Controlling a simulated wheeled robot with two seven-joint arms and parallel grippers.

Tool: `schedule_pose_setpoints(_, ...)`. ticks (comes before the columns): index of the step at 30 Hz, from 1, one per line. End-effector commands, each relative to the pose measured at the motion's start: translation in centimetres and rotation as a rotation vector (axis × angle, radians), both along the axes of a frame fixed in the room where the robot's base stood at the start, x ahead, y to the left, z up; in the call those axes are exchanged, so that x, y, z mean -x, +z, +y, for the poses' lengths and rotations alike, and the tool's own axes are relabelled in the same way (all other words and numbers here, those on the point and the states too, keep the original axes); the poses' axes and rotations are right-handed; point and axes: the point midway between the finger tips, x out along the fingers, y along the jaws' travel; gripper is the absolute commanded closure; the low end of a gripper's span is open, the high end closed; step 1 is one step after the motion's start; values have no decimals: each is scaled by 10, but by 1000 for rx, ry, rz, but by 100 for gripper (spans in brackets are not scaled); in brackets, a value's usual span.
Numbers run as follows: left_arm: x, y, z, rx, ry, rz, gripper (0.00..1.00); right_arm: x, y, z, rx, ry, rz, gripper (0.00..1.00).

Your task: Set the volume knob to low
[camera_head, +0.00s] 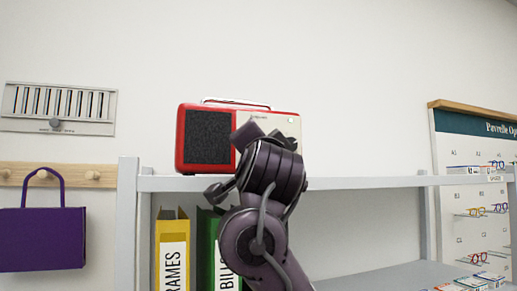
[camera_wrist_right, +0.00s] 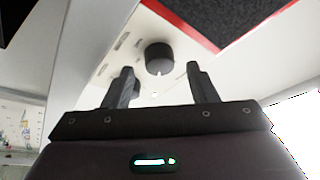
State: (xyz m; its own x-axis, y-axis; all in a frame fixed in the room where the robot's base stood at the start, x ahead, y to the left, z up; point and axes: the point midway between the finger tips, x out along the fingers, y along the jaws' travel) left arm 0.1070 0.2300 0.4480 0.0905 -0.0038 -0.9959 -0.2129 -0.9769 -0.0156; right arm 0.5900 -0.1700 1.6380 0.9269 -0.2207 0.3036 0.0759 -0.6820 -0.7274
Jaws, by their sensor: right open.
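A red radio (camera_head: 239,108) with a black speaker grille (camera_head: 208,137) and a cream front panel stands on the grey shelf. My right arm hides much of the panel in the head view. In the right wrist view the radio's dark round knob (camera_wrist_right: 159,57) sits on the cream panel (camera_wrist_right: 185,42), with a small light mark at its lower edge. My right gripper (camera_wrist_right: 160,69) is open, one finger on each side of the knob in the picture. I cannot tell whether it touches. The gripper also shows in the head view (camera_head: 262,134). My left gripper is out of view.
Yellow (camera_head: 172,250) and green (camera_head: 207,250) binders stand below the shelf top (camera_head: 360,182). A purple bag (camera_head: 42,238) hangs at left under a wall panel with a slider (camera_head: 58,108). An eyewear display (camera_head: 475,190) is at right. The shelf right of the radio is clear.

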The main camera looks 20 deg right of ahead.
Motion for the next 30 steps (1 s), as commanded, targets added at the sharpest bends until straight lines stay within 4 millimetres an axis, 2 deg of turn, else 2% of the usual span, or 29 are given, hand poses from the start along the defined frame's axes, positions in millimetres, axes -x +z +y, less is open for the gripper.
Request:
schedule_pose_setpoints(1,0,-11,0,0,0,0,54,9,-7,2,2,0,-6,48)
schedule_pose_setpoints(6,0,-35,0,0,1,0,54,38,-18,8,3,-2,-7,48)
schedule_pose_setpoints(12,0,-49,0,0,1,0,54,57,-22,13,2,-1,-4,48)
schedule_pose_setpoints(30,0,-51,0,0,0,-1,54,62,-22,15,0,2,0,48)
